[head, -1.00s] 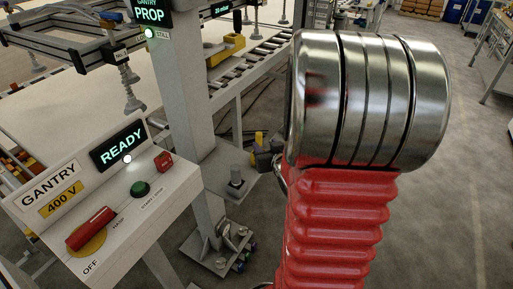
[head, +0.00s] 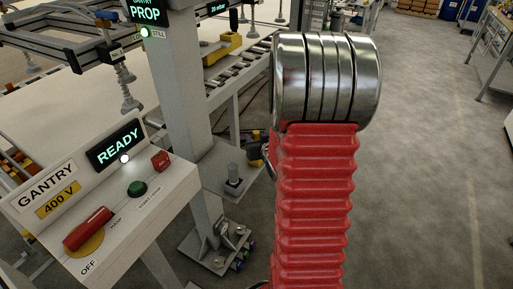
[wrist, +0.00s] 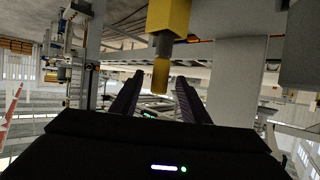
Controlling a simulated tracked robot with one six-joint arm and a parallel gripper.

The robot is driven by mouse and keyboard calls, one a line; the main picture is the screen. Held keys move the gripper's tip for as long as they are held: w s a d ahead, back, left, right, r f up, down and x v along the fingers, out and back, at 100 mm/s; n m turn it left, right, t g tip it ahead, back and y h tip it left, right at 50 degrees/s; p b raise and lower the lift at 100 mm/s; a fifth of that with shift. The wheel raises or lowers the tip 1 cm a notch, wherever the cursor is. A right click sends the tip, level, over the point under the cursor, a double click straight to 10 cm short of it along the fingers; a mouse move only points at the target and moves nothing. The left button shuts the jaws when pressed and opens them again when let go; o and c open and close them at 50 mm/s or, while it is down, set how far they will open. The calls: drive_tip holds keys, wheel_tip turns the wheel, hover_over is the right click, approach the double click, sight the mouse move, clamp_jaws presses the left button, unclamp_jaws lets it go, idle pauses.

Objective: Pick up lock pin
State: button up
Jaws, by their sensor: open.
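In the wrist view my gripper (wrist: 160,82) is open, with one dark finger on each side. A part that looks like the lock pin (wrist: 160,78) has a yellow block above, a grey neck and a brass-coloured end. That end shows in the gap between the fingertips; I cannot tell whether it is between them or beyond them. No contact shows. In the head view a small yellow and dark shape (head: 254,143) shows just left of my red arm, partly hidden by it. I cannot tell which part of it is the pin.
A grey post (head: 185,110) stands left of my arm, with a small plate (head: 216,180) carrying a grey upright cylinder (head: 234,175). A control box (head: 105,205) reading READY stands at lower left. A roller conveyor (head: 235,65) lies behind.

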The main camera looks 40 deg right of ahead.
drive_tip(key=shift+w+d+f, duration=0.1)
drive_tip(key=shift+w+f, duration=0.05)
drive_tip(key=shift+w, duration=0.1)
drive_tip(key=shift+w, duration=0.1)
drive_tip(key=shift+x, duration=2.55)
drive_tip(key=shift+c, duration=0.7)
clamp_jaws()
drive_tip(key=shift+d, duration=0.1)
